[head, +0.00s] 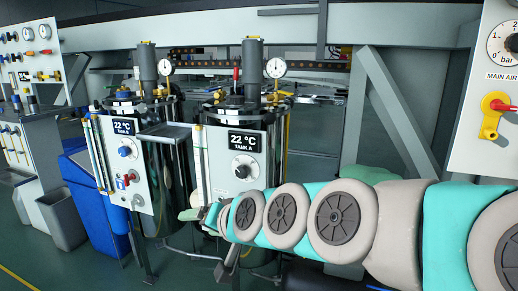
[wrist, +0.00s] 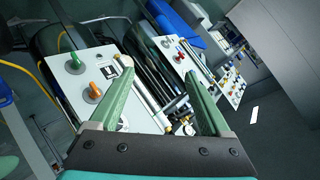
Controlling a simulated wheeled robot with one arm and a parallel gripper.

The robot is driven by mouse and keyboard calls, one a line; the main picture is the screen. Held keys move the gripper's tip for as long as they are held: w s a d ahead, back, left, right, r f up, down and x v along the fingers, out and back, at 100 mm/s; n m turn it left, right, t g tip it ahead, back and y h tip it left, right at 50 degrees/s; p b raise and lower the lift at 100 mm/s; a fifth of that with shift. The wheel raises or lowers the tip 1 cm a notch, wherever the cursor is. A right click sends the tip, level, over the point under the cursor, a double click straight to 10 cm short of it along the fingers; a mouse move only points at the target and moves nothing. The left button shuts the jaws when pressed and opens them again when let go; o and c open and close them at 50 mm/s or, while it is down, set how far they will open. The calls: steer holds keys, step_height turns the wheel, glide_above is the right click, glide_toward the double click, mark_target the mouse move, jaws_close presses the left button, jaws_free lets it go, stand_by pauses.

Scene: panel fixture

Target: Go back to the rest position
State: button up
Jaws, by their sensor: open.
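My arm reaches across the head view from the right, and my gripper (head: 193,214) is at its far left end, low beside the Tank A panel (head: 222,165). In the wrist view my gripper (wrist: 160,78) has its two green fingers spread wide apart. Nothing is held between them. Past the fingers is a tilted white panel (wrist: 112,67) with a green knob (wrist: 77,38) and an orange knob (wrist: 92,92). The left finger overlaps part of this panel in the picture; I cannot tell whether it touches.
The Tank B panel (head: 128,165) carries a blue knob (head: 125,152) and a red handle (head: 130,178). A main air panel (head: 488,145) with a red and yellow valve (head: 494,112) stands at right. Blue and grey bins stand left. Some floor (head: 65,265) is clear at lower left.

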steer(key=s+d+f+n+g+h+p, duration=0.1)
steer(key=s+d+f+g+h, duration=0.2)
steer(key=s+d+f, duration=0.35)
steer(key=s+d+f+g+h+p, duration=0.1)
steer(key=s+d+f+g+h, duration=0.2)
steer(key=s+d, duration=0.55)
steer(key=s+d+f+g+h+p, duration=0.1)
steer(key=s+d+f+g+h, duration=0.1)
steer(key=s+d, duration=0.9)
steer(key=shift+s+d+f+g+p, duration=0.3)
steer(key=shift+s+f+g, duration=0.45)
steer(key=shift+g, duration=0.45)
